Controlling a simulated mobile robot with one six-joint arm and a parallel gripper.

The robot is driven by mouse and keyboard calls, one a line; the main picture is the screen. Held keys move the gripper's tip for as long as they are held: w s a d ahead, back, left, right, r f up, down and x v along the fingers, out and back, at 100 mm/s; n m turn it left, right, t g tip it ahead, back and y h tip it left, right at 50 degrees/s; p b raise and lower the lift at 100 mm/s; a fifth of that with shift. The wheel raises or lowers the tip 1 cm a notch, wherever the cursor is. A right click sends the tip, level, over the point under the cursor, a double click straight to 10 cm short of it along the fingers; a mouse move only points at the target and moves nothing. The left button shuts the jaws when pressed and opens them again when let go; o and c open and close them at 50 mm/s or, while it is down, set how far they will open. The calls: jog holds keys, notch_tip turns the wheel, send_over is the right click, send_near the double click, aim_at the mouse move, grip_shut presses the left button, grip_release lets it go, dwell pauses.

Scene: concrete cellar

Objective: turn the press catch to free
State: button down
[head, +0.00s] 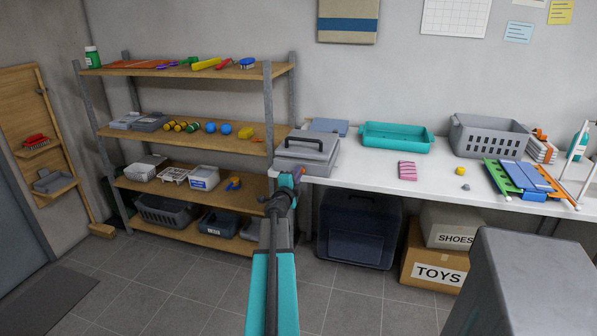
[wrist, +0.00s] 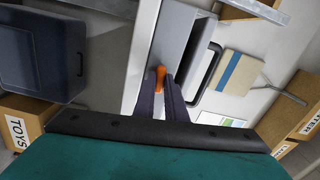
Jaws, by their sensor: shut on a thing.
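The press looks to be the grey lidded box (head: 308,150) with a handle on top, at the left end of the white table. In the wrist view its grey side (wrist: 176,35) and dark handle (wrist: 207,72) show. The catch is a small orange piece (wrist: 160,77) low on the box's front, by the table edge. My gripper (head: 291,178) reaches to the front of the box. In the wrist view its two dark fingers are shut on the orange catch, which sticks out a little between the tips. In the head view my arm mostly hides the catch.
The white table (head: 375,185) holds a teal tray (head: 397,138), a grey basket (head: 488,136) and small items. A shelf rack (head: 190,135) stands at the left. A dark blue bin (head: 358,230) and cardboard boxes (head: 433,262) stand under the table.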

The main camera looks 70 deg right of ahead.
jog(key=shift+n+p, duration=1.4)
jog(key=shift+p, duration=0.2)
jog(key=shift+n+p, duration=0.6)
jog(key=shift+p, duration=0.25)
jog(key=shift+n+p, duration=1.9)
jog(key=shift+p, duration=0.45)
jog(key=shift+n+p, duration=2)
jog(key=shift+p, duration=0.75)
jog(key=shift+n+p, duration=2.4)
jog(key=shift+p, duration=0.4)
jog(key=c, duration=1.7)
grip_release()
jog(key=shift+a, duration=0.1)
